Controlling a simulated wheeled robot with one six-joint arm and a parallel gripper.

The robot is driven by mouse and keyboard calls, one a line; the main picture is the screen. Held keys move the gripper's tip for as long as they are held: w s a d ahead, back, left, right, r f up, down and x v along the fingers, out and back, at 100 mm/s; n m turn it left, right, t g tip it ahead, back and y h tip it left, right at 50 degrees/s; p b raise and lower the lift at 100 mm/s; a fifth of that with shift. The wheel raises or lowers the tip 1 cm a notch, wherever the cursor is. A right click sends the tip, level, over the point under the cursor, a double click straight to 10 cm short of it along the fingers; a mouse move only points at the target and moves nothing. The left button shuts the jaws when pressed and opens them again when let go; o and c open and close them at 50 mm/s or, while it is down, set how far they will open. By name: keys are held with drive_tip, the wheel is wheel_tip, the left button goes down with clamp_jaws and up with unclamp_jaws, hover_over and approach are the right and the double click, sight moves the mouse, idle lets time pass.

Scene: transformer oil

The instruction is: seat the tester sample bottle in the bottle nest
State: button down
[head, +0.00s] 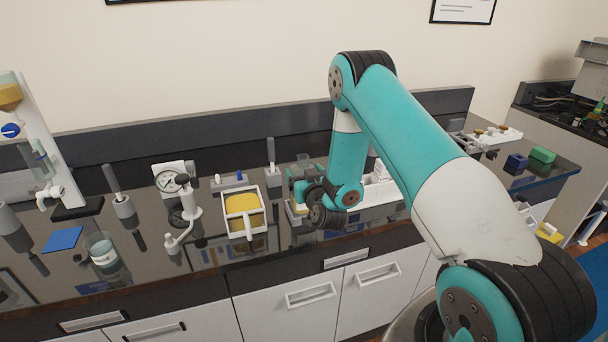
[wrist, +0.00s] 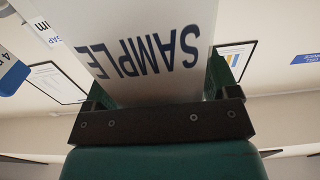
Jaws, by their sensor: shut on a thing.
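The sample bottle (wrist: 150,65) fills the upper middle of the wrist view. It is pale and translucent, with SAMPLE in blue letters that read upside down. My gripper (wrist: 158,88) is shut on it, with a dark finger at each side. In the head view my gripper (head: 302,180) is over the bench, left of my wrist joint. I cannot pick out the bottle nest for certain; my arm covers part of the bench around a white rack (head: 378,191).
Left of my gripper stands a white-framed container with yellow contents (head: 242,206). A gauge stand (head: 178,190) and a glass beaker (head: 103,252) are farther left. A grey post (head: 271,172) stands close behind. Blue (head: 516,163) and green (head: 543,155) blocks lie far right.

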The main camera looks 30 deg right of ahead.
drive_tip(key=shift+f+b, duration=0.95)
drive_tip(key=shift+f, duration=0.1)
drive_tip(key=shift+c, duration=0.3)
unclamp_jaws()
drive_tip(key=shift+o, duration=0.3)
